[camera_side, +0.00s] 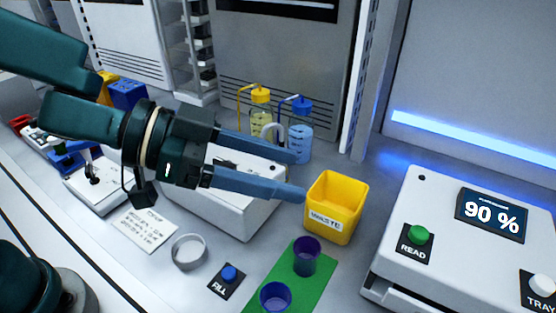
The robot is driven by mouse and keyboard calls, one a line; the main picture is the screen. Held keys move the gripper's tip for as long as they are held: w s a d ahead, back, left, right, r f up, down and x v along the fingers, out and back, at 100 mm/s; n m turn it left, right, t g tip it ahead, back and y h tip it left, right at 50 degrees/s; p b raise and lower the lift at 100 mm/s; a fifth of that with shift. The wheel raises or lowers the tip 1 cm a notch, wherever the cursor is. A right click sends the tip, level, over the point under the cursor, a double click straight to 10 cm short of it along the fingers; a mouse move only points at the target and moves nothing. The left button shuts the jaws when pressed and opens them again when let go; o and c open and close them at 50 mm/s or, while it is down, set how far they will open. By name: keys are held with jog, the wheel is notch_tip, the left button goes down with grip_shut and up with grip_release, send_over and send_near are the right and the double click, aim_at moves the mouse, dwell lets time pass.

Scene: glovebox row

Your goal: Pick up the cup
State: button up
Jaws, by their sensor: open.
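A dark purple cup (306,257) stands upright on a green mat (256,273) at the lower middle. A blue-violet cup (275,298) stands on the same mat, nearer and partly cut off by the bottom edge. Both cups are open at the top. My gripper (298,177) reaches in from the left. Its two blue-grey fingers are apart, with nothing between them. In the picture, it is above the cups and clear of both; its exact height is hard to tell.
A yellow waste bin (333,220) stands just behind the purple cup. A blue FILL button (229,274) and a round grey-white holder (189,252) lie left of the mat. A white reader (455,245) showing 90 % stands right. Two wash bottles (299,140) stand behind my gripper.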

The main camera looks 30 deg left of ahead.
send_near(307, 251)
jog(key=d, duration=0.2)
jog(key=w+d, duration=0.1)
jog(key=d, duration=0.1)
jog(key=shift+d+r, duration=0.1)
jog(key=shift+r, duration=0.2)
jog(key=shift+x, duration=2.55)
grip_shut()
